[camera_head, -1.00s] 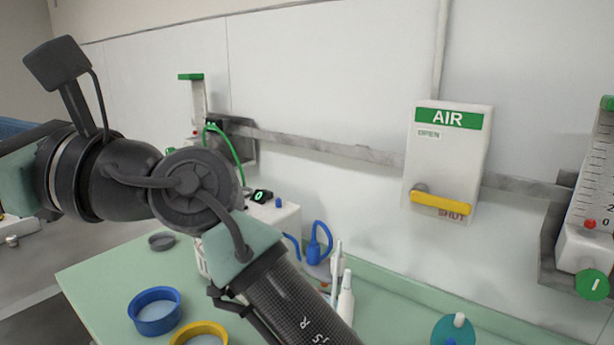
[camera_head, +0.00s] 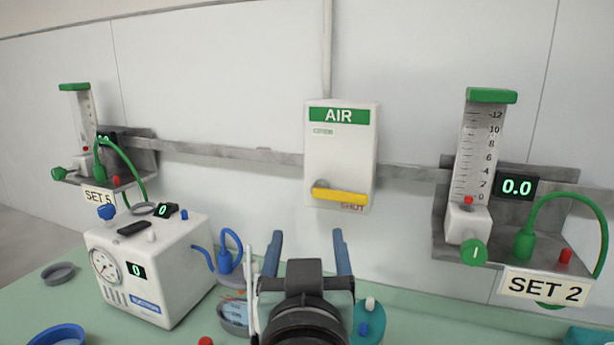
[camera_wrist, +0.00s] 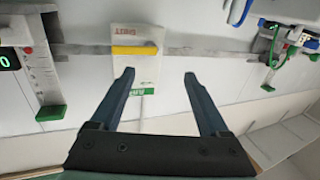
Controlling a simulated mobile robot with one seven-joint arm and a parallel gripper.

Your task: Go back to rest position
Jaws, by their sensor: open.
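My gripper (camera_head: 307,255) is at the bottom middle of the head view, its two blue-grey fingers apart and pointing toward the wall. Nothing is between the fingers. In the wrist view my gripper (camera_wrist: 160,78) is also open and empty, with the wall upside down behind it. The white AIR box (camera_head: 341,150) with its yellow lever (camera_head: 340,196) is on the wall above my gripper; the lever lies level near the SHUT label. The AIR box also shows in the wrist view (camera_wrist: 137,70), apart from the fingers.
A flowmeter (camera_head: 475,165) reading 0.0 stands on the SET 2 rail mount at right. Another flowmeter (camera_head: 82,125) is at left. A white gauge machine (camera_head: 165,265), blue bowl (camera_head: 60,336) and grey dish (camera_head: 58,273) stand on the green table (camera_head: 30,295). Air before the wall is free.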

